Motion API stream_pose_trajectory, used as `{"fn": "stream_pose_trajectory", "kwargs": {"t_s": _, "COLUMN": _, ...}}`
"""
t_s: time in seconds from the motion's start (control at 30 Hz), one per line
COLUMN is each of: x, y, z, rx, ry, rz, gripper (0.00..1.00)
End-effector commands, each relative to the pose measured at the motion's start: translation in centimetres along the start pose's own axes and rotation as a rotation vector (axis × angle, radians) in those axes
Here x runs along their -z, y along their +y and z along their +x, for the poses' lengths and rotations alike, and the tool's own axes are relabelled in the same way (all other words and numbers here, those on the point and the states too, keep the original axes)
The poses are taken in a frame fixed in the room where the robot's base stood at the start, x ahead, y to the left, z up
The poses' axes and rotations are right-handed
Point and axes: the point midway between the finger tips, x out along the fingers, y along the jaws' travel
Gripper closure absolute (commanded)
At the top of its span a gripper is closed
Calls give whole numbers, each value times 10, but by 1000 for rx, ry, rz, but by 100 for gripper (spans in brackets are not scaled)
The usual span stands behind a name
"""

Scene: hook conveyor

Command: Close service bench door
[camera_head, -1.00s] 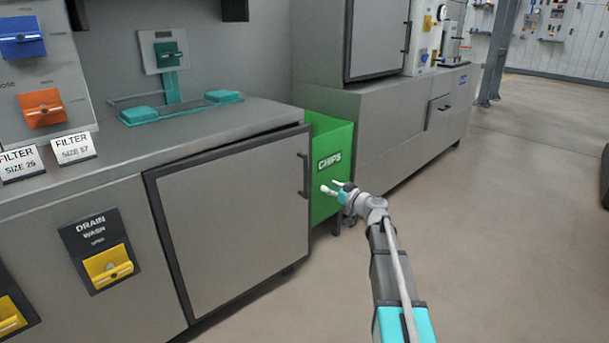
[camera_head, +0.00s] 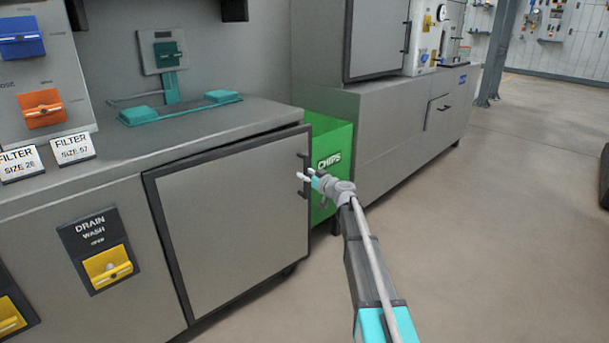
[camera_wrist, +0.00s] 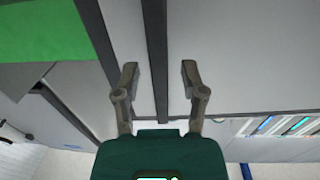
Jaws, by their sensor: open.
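The service bench door (camera_head: 235,225) is a flat grey panel with a dark frame, on the front of the grey bench. Its black handle (camera_head: 304,158) is at the right edge. I cannot tell clearly how far the door stands from the bench. My gripper (camera_head: 306,174) is open and empty, right at the handle, and its fingers hide part of it. In the wrist view, the two fingers (camera_wrist: 160,72) stand apart on either side of a dark vertical bar. I cannot tell whether they touch it.
A green CHIPS bin (camera_head: 332,143) stands just right of the door, behind my arm; its green also shows in the wrist view (camera_wrist: 40,30). A grey cabinet (camera_head: 400,130) stands beyond it. The yellow drain wash handle (camera_head: 108,267) is left of the door.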

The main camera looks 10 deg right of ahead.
Motion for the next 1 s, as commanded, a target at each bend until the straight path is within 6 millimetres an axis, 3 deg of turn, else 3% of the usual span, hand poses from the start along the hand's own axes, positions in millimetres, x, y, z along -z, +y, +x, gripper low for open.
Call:
{"fn": "stream_pose_trajectory", "kwargs": {"t_s": 0.37, "x": 0, "y": -1, "z": 4, "rx": 1, "ry": 0, "rz": 0, "gripper": 46}}
{"fn": "stream_pose_trajectory", "kwargs": {"t_s": 0.4, "x": 0, "y": -1, "z": 4, "rx": 1, "ry": 0, "rz": 0, "gripper": 48}}
{"fn": "stream_pose_trajectory", "kwargs": {"t_s": 0.7, "x": 0, "y": -1, "z": 4, "rx": 1, "ry": 0, "rz": 0, "gripper": 100}}
{"fn": "stream_pose_trajectory", "kwargs": {"t_s": 1.0, "x": 0, "y": -1, "z": 6, "rx": 4, "ry": 0, "rz": 0, "gripper": 100}}
